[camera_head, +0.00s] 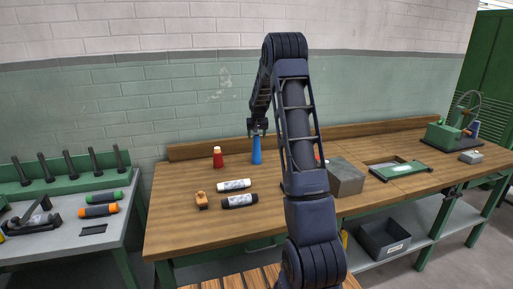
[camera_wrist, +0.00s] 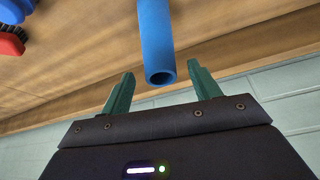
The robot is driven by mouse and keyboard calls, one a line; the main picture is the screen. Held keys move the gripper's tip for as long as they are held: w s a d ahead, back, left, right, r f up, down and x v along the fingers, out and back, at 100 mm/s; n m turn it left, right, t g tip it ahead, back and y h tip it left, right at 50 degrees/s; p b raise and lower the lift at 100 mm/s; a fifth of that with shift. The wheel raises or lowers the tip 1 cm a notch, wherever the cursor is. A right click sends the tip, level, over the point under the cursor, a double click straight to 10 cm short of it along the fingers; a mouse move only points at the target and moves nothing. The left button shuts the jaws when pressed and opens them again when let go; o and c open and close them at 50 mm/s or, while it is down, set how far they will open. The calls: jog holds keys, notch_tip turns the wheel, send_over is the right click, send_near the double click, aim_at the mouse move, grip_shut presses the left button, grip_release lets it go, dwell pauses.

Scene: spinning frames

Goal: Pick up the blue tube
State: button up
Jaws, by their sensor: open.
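The blue tube (camera_head: 256,150) stands upright near the back of the wooden workbench (camera_head: 180,230) in the head view. In the wrist view the blue tube (camera_wrist: 156,40) runs down from the top edge, and its hollow end faces the space between my fingers. My gripper (camera_head: 257,130) is at the top of the tube in the head view. In the wrist view my gripper (camera_wrist: 160,80) has its two green fingers spread, one on each side of the tube's end, with gaps to both. Whether the end is fully between the fingertips is hard to tell.
A red bottle (camera_head: 218,157) stands left of the tube. A white tube (camera_head: 234,185), a black tube (camera_head: 240,201) and a small orange object (camera_head: 202,200) lie nearer the front. A grey block (camera_head: 346,178) sits right of my arm. The wall is close behind.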

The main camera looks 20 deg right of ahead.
aim_at(256, 149)
jog(key=x, duration=0.3)
jog(key=shift+w+f, duration=0.1)
jog(key=shift+f, duration=0.25)
jog(key=shift+c, duration=0.2)
jog(key=shift+a, duration=0.1)
jog(key=c, duration=1)
jog(key=shift+r, duration=0.1)
